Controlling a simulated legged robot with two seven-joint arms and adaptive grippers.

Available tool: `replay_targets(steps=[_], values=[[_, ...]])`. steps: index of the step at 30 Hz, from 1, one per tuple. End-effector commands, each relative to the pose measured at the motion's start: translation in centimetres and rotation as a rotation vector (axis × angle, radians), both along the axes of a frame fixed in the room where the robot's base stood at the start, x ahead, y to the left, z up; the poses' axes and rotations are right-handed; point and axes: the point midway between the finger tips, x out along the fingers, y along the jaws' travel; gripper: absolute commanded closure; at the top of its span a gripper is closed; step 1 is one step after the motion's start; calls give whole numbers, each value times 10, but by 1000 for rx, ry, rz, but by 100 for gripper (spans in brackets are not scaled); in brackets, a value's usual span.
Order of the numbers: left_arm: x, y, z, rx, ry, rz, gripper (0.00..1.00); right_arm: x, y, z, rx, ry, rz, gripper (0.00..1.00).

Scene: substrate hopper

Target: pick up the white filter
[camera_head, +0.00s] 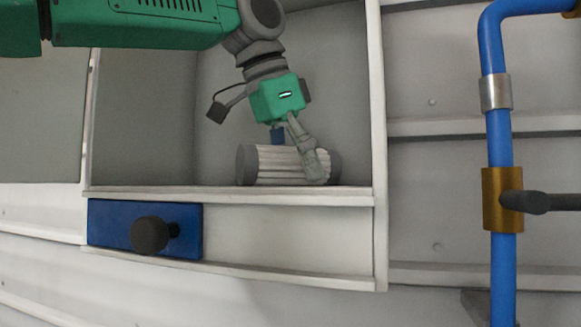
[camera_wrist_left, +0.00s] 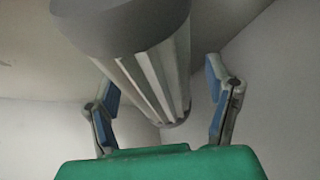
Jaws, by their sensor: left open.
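The white filter (camera_head: 275,165) is a pleated cylinder with dark grey end caps. It lies on its side on the floor of the open shelf compartment in the head view. My left gripper (camera_head: 303,165) reaches down over it from above, with one finger in front of the filter and part of the other showing behind it. In the left wrist view the filter (camera_wrist_left: 150,70) lies between the two open, blue-padded fingers of my left gripper (camera_wrist_left: 160,95). Gaps show between the filter and both fingers there. My right gripper does not show.
The compartment has a front ledge (camera_head: 230,195) and a right side wall (camera_head: 378,120) close to my left gripper. Below is a blue panel (camera_head: 105,222) with a black knob (camera_head: 150,235). A blue pipe (camera_head: 498,145) with a brass fitting (camera_head: 502,199) runs at the right.

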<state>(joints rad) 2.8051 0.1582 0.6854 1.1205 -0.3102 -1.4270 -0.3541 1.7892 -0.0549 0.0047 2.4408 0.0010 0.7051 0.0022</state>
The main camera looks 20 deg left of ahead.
Motion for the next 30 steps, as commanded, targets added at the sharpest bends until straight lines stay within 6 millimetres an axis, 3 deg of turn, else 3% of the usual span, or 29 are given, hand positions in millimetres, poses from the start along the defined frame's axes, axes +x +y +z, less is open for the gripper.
replay_targets(steps=[7, 8, 12, 13, 23, 30], values=[[0, 0, -2, 0, 0, 0, 28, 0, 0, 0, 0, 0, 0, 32], [0, 0, -2, 0, 0, 0, 35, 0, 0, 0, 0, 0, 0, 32], [0, 0, -2, 0, 0, 1, 84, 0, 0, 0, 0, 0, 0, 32], [0, 0, -2, 0, 0, 1, 87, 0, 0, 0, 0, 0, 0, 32], [-1, 0, -1, -1, -1, 0, 87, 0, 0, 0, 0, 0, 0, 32], [-17, 0, 16, -1, -5, 1, 87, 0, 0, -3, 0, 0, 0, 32]])
